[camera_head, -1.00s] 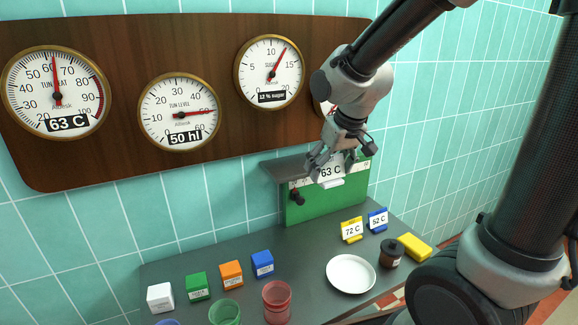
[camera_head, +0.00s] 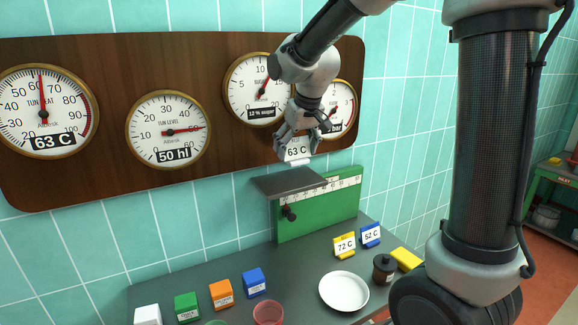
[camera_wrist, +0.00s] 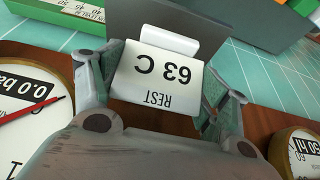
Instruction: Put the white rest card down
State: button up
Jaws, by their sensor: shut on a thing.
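The white rest card (camera_head: 297,150) reads "63 C" and is held in my gripper (camera_head: 299,138), in front of the wooden gauge board. In the wrist view the card (camera_wrist: 158,80) reads "REST 63 C" upside down, between the two fingers of my gripper (camera_wrist: 160,95). The fingers are shut on it. A dark grey shelf (camera_head: 285,181) lies below the card in the head view, beside a green panel (camera_head: 335,208) with a white number scale and a black knob. The card appears apart from the shelf.
The gauge board (camera_head: 215,60) is close behind my gripper. On the grey counter (camera_head: 290,275) stand a yellow "72 C" card (camera_head: 344,245), a blue "52 C" card (camera_head: 370,235), a white plate (camera_head: 343,291), a dark jar (camera_head: 384,268), several coloured blocks and a red cup (camera_head: 268,313).

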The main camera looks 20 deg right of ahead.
jog(key=w+f, duration=0.2)
jog(key=w, duration=0.1)
jog(key=shift+a+f, duration=0.3)
jog(key=shift+f, duration=0.6)
jog(key=shift+s+x, duration=0.15)
jog(key=shift+x, duration=0.65)
jog(key=shift+s+x, duration=0.1)
jog(key=shift+x, duration=0.65)
jog(key=shift+f, duration=0.3)
jog(key=o, duration=1)
